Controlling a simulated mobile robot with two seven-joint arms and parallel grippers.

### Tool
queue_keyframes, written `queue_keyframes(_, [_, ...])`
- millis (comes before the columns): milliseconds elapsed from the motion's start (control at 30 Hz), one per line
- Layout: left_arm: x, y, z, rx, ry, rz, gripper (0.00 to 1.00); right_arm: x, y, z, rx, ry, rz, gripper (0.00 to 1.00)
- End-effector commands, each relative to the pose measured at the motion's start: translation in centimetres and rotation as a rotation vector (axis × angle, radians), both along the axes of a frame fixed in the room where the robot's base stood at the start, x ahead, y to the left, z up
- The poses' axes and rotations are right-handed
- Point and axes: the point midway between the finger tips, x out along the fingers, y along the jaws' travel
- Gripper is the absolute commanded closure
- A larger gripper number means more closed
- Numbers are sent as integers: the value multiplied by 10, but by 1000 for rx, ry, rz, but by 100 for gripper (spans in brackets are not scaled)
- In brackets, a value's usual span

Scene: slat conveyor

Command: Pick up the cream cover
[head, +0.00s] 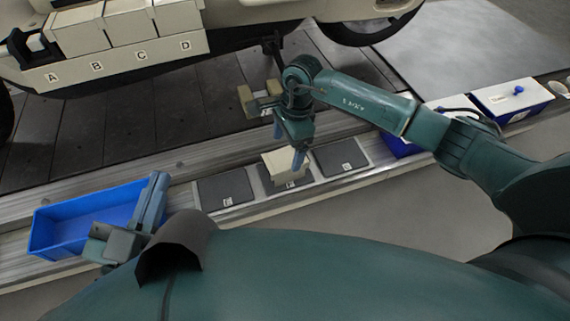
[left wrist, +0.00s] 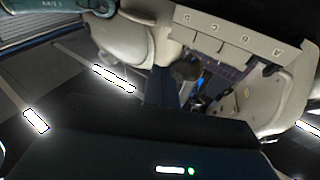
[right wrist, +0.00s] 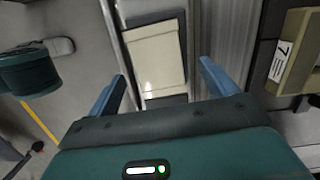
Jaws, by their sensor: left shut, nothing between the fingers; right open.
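The cream cover (head: 281,165) lies on the middle of three dark pads on the ledge beside the conveyor. In the right wrist view it shows as a cream rectangular plate (right wrist: 157,58) just beyond the fingertips. My right gripper (head: 289,147) is open and points down above the cover; a gap shows between fingers and cover in the right wrist view. Its blue fingers (right wrist: 166,82) stand to either side of the plate in that view.
The blue tray (head: 85,222) stands at left. Dark pads lie left (head: 226,187) and right (head: 341,157) of the cover. A cream car body with panels marked A to D (head: 120,60) stands behind on the slats. A white-lidded blue box (head: 511,98) is at right.

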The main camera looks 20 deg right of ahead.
Motion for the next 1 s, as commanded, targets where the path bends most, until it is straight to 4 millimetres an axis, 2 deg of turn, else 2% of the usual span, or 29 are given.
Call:
queue_keyframes(167, [0, -1, -3, -19, -1, -7, 100, -2, 2, -18, 1, 1, -1, 15])
queue_keyframes(300, [-1, -2, -10, -45, 10, -18, 100, -4, 5, -40, 2, 2, -2, 15])
queue_keyframes(400, [3, -3, 9, -38, -77, -31, 100, -4, 7, -51, 2, 2, -2, 15])
queue_keyframes(633, [4, -2, 13, -36, -89, -30, 100, -3, 7, -51, 0, -1, -1, 15])
queue_keyframes(1000, [4, -2, 11, -34, -84, -29, 100, -3, 7, -51, 1, -1, -1, 44])
